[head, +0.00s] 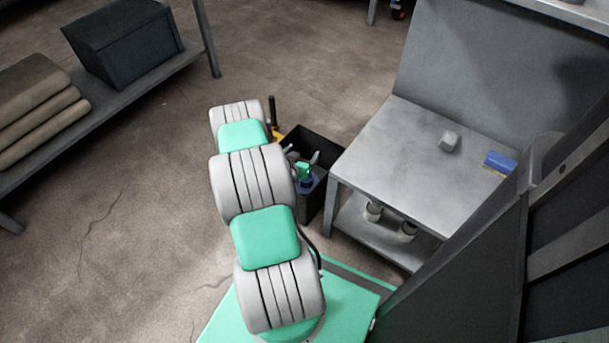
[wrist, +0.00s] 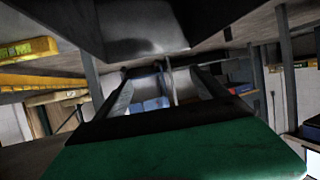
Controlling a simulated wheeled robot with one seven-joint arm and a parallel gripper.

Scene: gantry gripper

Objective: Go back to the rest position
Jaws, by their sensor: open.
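My gripper (wrist: 162,84) shows in the wrist view. Its two dark fingers stand apart beyond my green wrist housing, and I see nothing held between them. Blue shapes show in the gap, seemingly farther off. In the head view my white and green arm reaches up the middle of the picture, bent over the floor left of the metal table (head: 385,165).
The table bears a grey block (head: 449,142) and a blue box (head: 500,162). A left shelf holds a dark box (head: 125,45). Floor between is clear.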

